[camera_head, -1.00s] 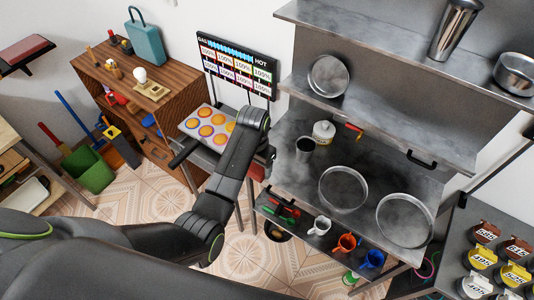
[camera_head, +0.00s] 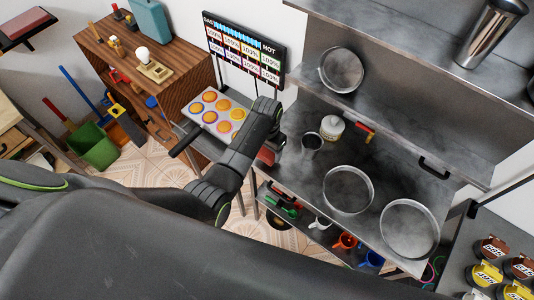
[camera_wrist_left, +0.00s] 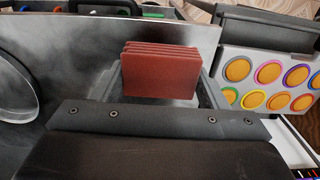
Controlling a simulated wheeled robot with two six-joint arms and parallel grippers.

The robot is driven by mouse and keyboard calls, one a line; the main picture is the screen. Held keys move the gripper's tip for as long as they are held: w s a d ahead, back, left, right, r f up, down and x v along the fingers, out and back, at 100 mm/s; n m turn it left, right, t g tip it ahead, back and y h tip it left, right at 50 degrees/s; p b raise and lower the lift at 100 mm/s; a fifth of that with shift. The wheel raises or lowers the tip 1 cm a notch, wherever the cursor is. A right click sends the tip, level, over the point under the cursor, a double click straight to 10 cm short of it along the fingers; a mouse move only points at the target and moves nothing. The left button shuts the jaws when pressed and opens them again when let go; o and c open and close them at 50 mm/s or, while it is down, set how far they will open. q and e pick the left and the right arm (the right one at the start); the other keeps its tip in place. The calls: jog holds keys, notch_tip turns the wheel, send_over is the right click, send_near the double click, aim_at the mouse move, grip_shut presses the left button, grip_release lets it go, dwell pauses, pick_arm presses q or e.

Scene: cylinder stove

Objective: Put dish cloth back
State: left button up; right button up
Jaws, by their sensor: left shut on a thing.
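The dish cloth, a folded reddish-brown stack of layers (camera_wrist_left: 160,72), sits between the fingers of my left gripper in the left wrist view. My left gripper (camera_head: 270,152) is shut on it; in the head view only a small red part of the cloth (camera_head: 266,156) shows below the end of the arm. The gripper is at the left edge of the grey metal shelf unit (camera_head: 300,178), beside the tray of round orange-yellow pieces (camera_head: 216,111). Most of the cloth is hidden by my arm in the head view. My right gripper is not in view.
Round metal pans (camera_head: 348,190), a dark cup (camera_head: 311,143) and a white jar (camera_head: 332,128) stand on the shelf unit. Mugs (camera_head: 345,241) stand lower. A wooden cabinet (camera_head: 185,88) and a green bin (camera_head: 93,147) are at left. A reddish flat thing (camera_head: 22,24) lies on a wall shelf.

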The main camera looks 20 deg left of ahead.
aim_at(267, 155)
pick_arm(q)
notch_tip(267, 155, down, 2)
jog(key=shift+w+f, duration=0.1)
jog(key=shift+f, duration=0.65)
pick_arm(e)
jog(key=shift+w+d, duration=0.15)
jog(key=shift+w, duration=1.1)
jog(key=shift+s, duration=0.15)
pick_arm(q)
jog(key=shift+f, duration=0.15)
jog(key=o, duration=0.9)
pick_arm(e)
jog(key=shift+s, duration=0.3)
pick_arm(q)
jog(key=shift+o, duration=0.2)
